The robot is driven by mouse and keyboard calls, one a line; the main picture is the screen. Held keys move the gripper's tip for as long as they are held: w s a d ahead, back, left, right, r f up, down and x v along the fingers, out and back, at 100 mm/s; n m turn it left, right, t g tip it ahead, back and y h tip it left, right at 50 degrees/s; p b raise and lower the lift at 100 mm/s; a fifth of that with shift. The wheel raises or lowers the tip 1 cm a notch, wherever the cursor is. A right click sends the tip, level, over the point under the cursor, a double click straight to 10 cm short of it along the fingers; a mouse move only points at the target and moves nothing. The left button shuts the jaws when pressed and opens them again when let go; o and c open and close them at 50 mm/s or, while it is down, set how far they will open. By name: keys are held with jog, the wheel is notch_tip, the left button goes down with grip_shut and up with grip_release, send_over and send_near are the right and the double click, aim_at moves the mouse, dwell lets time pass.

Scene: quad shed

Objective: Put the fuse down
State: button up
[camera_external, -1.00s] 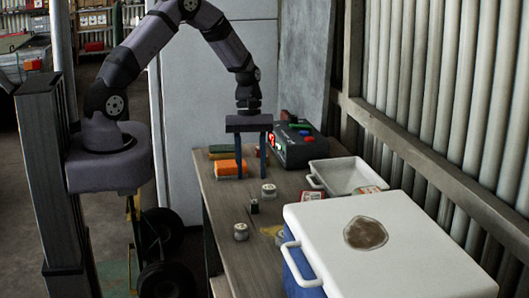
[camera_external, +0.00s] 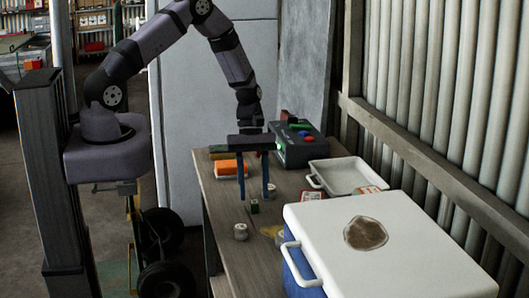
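My gripper (camera_external: 254,197) points down over the wooden workbench (camera_external: 225,205), its two blue fingers apart. A small dark block (camera_external: 254,206) shows between and just below the fingertips; I see no finger closed on it. A short pale cylinder (camera_external: 271,189) stands beside the right finger, partly hidden by it. Another pale cylinder (camera_external: 241,231) stands nearer the front, left of the white lid. I cannot tell for sure which of these small pieces is the fuse.
An orange block (camera_external: 230,168) lies behind the left finger. A dark control box (camera_external: 299,146) with coloured buttons and a lit green spot stands at the back. A white tray (camera_external: 345,177) and a large white-lidded cooler (camera_external: 385,255) fill the right side.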

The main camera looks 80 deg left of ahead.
aim_at(254, 200)
jog(key=shift+p+x, duration=0.35)
jog(key=shift+x, duration=1.15)
jog(key=shift+c, duration=0.3)
grip_shut()
jog(key=shift+r, duration=0.15)
notch_tip(254, 200, up, 10)
jog(key=b, duration=0.2)
